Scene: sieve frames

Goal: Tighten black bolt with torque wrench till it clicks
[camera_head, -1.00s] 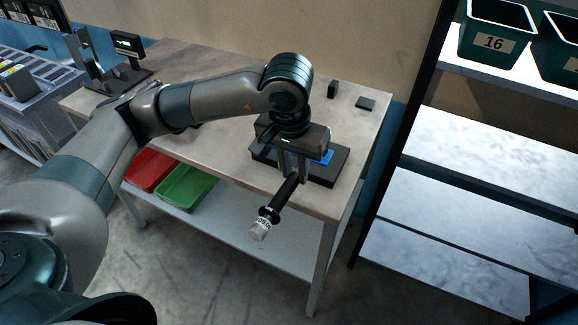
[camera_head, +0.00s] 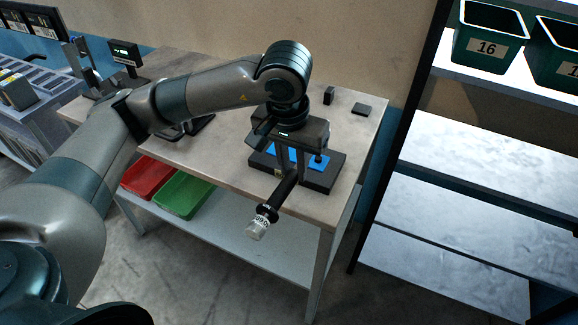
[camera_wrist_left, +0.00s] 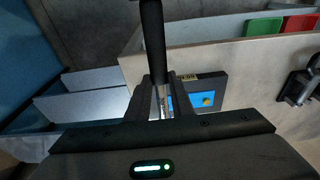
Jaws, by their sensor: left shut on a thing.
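My left gripper (camera_head: 288,168) is shut on the torque wrench, whose black handle (camera_head: 280,192) sticks out past the table's front edge, with a pale marked end. The handle also rises between the fingers in the left wrist view (camera_wrist_left: 153,40). The gripper is above a black base (camera_head: 320,182) with a blue plate (camera_head: 313,163). The plate also shows in the left wrist view (camera_wrist_left: 181,106), with a yellow round spot. A small dark upright piece (camera_head: 321,158) stands at the plate's right; I cannot tell if it is the black bolt. The wrench's working end is hidden. My right gripper is out of view.
Small black blocks (camera_head: 362,109) lie at the table's back right. A small display stand (camera_head: 125,55) is at the back left. Red (camera_head: 148,176) and green (camera_head: 181,193) bins sit on the shelf below. A metal shelf rack (camera_head: 470,195) stands to the right.

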